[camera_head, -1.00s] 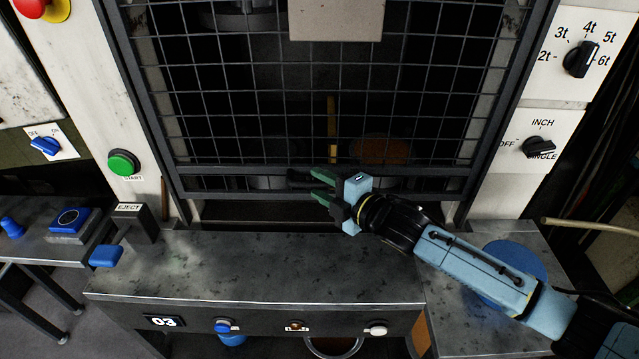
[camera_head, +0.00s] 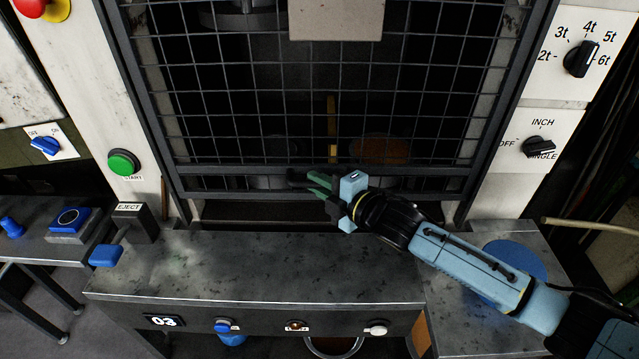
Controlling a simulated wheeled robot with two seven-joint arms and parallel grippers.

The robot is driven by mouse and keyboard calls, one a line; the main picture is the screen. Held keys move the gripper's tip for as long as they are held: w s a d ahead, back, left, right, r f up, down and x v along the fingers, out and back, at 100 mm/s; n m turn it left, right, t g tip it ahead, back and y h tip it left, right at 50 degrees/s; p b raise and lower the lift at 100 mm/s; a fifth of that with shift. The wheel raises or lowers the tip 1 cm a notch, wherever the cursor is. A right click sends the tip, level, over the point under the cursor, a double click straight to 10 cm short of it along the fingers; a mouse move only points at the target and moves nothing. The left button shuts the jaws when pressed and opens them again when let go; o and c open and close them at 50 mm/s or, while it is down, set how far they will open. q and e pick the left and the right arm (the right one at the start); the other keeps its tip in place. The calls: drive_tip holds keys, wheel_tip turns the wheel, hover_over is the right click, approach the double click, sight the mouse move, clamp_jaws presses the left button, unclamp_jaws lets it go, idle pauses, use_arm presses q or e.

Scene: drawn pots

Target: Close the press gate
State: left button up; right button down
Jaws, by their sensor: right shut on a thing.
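The press gate (camera_head: 255,130) is a dark wire-mesh panel in a dark frame, spanning the press opening. Its bottom bar (camera_head: 240,196) sits a little above the grey press table, with a dark gap below it. A dark handle (camera_head: 297,176) shows at the middle of the bottom bar, mostly hidden by my gripper. My right gripper (camera_head: 312,183), with green fingers and a light blue body, is shut on this handle. Its arm comes in from the lower right. My left gripper is not in view.
The grey table (camera_head: 250,265) in front is clear. A green start button (camera_head: 123,162) and a blue-tipped eject lever (camera_head: 106,255) stand at the left. Rotary knobs (camera_head: 538,147) are on the right panel. A blue disc (camera_head: 515,262) lies under my right arm.

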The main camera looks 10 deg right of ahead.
wheel_tip(320, 180, down, 10)
drive_tip(key=b, duration=0.5)
drive_tip(key=shift+r, duration=0.2)
drive_tip(key=shift+s+f, duration=0.1)
drive_tip(key=shift+f, duration=0.1)
drive_tip(key=c, duration=1.4)
unclamp_jaws()
drive_tip(key=shift+f, duration=0.1)
drive_tip(key=shift+d+r, duration=0.1)
drive_tip(key=shift+r, duration=0.1)
drive_tip(key=v, duration=1.3)
drive_tip(key=shift+s, duration=0.1)
